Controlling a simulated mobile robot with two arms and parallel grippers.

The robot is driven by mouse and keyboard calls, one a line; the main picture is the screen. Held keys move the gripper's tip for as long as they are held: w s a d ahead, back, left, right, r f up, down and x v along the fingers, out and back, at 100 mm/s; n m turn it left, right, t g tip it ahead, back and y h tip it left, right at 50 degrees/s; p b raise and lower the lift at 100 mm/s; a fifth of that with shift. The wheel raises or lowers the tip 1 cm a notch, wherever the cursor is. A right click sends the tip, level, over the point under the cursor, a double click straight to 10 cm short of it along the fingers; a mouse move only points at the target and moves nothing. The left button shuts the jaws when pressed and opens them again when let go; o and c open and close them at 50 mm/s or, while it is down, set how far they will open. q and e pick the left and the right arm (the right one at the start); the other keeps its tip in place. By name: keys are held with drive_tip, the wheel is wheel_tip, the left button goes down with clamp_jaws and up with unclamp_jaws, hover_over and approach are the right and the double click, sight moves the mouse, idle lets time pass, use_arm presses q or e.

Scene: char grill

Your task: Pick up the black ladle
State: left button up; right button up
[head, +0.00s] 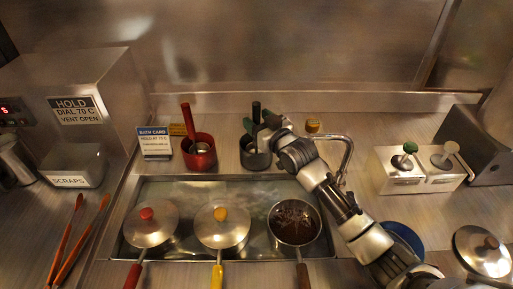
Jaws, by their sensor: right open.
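The black ladle (256,112) stands upright, handle up, in a small grey metal pot (255,160) behind the water bath. Its lower end is hidden inside the pot. My right gripper (259,124) reaches over the pot from the right. Its green-tipped fingers are open, one on either side of the black handle in this view. I cannot tell whether they touch it. My left gripper is not in view.
A red pot (199,158) with a red-handled ladle stands left of the grey pot. In front, the water bath (180,191) holds two lidded pans and an open pan (294,222) of dark contents. A curved metal tap (348,155) rises just right of my gripper.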

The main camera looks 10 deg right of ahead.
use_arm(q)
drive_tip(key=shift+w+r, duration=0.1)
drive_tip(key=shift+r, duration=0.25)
use_arm(e)
drive_tip(key=x, duration=0.2)
drive_tip(key=shift+w+a, duration=0.15)
drive_tip(key=shift+w, duration=0.2)
clamp_jaws()
